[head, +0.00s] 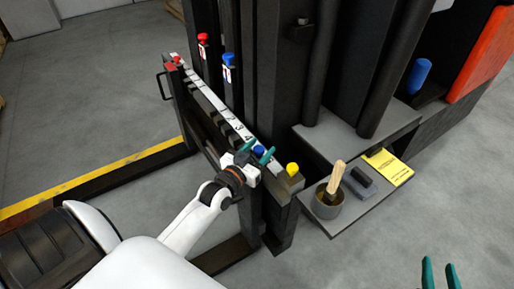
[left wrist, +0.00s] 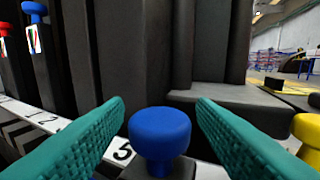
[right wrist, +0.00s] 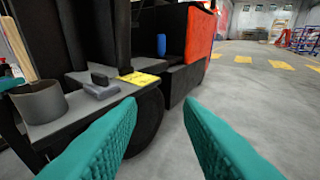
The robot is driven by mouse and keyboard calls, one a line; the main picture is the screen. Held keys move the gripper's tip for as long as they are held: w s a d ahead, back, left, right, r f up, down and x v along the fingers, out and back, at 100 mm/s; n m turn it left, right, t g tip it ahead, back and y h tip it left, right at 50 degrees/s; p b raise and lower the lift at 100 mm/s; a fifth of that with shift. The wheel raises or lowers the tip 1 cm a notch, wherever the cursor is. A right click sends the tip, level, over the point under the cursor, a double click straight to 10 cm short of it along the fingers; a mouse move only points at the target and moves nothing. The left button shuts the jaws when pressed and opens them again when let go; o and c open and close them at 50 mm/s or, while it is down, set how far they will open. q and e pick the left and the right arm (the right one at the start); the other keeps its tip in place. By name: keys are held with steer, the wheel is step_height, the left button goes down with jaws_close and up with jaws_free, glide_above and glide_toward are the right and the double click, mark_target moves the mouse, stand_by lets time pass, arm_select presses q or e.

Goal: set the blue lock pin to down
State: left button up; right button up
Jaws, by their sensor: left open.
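A blue mushroom-shaped knob (head: 259,151) sits on the near part of the numbered bar. In the left wrist view this knob (left wrist: 160,135) stands upright on a dark block beside the number 5. My left gripper (head: 255,155) is open, with one teal finger on each side of the knob and visible gaps. A second blue knob (head: 228,60) with a white tag stands higher on the dark post behind, and also shows at the upper left of the left wrist view (left wrist: 35,12). My right gripper (head: 440,272) is open and empty, away at the lower right.
A yellow knob (head: 292,169) stands at the bar's near end. A shelf (head: 345,222) at right holds a grey cup (head: 328,204) with a brush, a dark block and a yellow card (head: 388,166).

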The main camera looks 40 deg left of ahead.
arm_select(q)
steer(key=s+p, duration=0.3)
steer(key=s, duration=0.9)
arm_select(e)
steer(key=s+d+f+g+h, duration=0.2)
steer(key=s+d+f+g, duration=0.1)
steer(key=s+f+g, duration=0.4)
steer(key=shift+s+d+f+g, duration=0.2)
steer(key=shift+s+f+g, duration=0.15)
steer(key=shift+f, duration=0.3)
